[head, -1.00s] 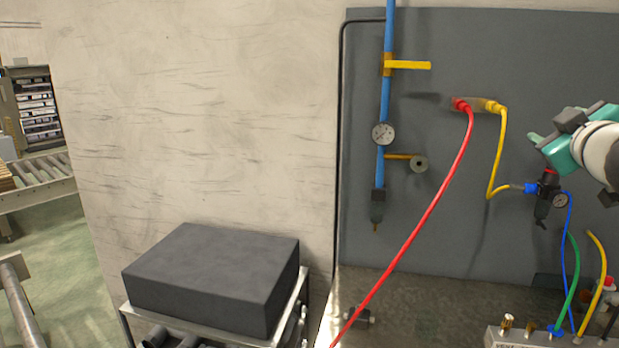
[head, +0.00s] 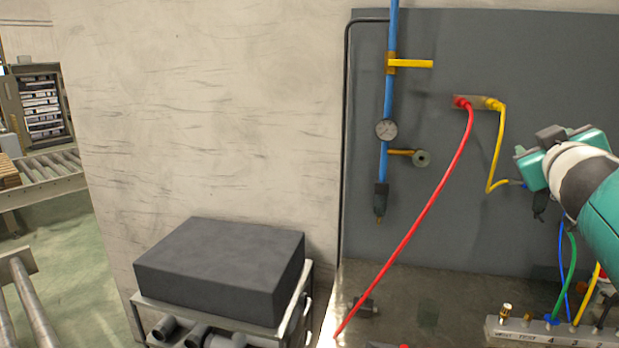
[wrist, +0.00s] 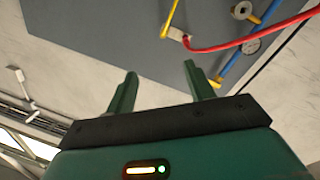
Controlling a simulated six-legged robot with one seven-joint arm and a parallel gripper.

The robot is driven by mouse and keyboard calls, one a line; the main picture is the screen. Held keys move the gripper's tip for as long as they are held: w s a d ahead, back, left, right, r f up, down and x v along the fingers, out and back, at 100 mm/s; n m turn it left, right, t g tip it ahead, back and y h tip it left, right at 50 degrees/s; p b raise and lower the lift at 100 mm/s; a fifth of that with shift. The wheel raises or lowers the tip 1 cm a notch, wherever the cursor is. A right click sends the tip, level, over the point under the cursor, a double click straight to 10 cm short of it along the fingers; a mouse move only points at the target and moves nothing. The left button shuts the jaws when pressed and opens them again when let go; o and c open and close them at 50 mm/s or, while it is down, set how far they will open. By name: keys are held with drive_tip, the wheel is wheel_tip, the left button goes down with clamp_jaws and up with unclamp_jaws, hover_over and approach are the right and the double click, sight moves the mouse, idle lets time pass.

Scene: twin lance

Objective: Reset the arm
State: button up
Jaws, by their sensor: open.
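My gripper (wrist: 157,85) shows in the wrist view with its two green fingers apart and nothing between them. In the head view my arm enters from the right edge, with the teal and white wrist in front of the grey wall panel (head: 450,200). The fingertips cannot be made out there. The red hose (head: 430,205) and the yellow hose meet at a fitting on the panel. In the wrist view they lie beyond the fingers, apart from them.
A blue pipe (head: 388,90) with a yellow handle and a gauge (head: 386,130) runs down the panel. A manifold (head: 535,333) with several hoses sits at the lower right. A dark box (head: 220,268) rests on a cart at the lower left. A conveyor (head: 45,180) stands far left.

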drive_tip(key=s+a+f+g+y, duration=0.2)
drive_tip(key=s+a+f, duration=0.4)
drive_tip(key=f, duration=0.4)
drive_tip(key=s+a+f+m+g+y, duration=0.1)
drive_tip(key=s+a+f+g+y, duration=0.1)
drive_tip(key=s+a+f+g, duration=0.3)
drive_tip(key=s+a+f+m+g+y, duration=0.1)
drive_tip(key=s+a+f+g+y, duration=0.2)
drive_tip(key=s+a+f, duration=0.5)
drive_tip(key=a+f+g, duration=0.1)
drive_tip(key=a+f, duration=0.3)
drive_tip(key=f, duration=0.5)
drive_tip(key=shift+s, duration=0.15)
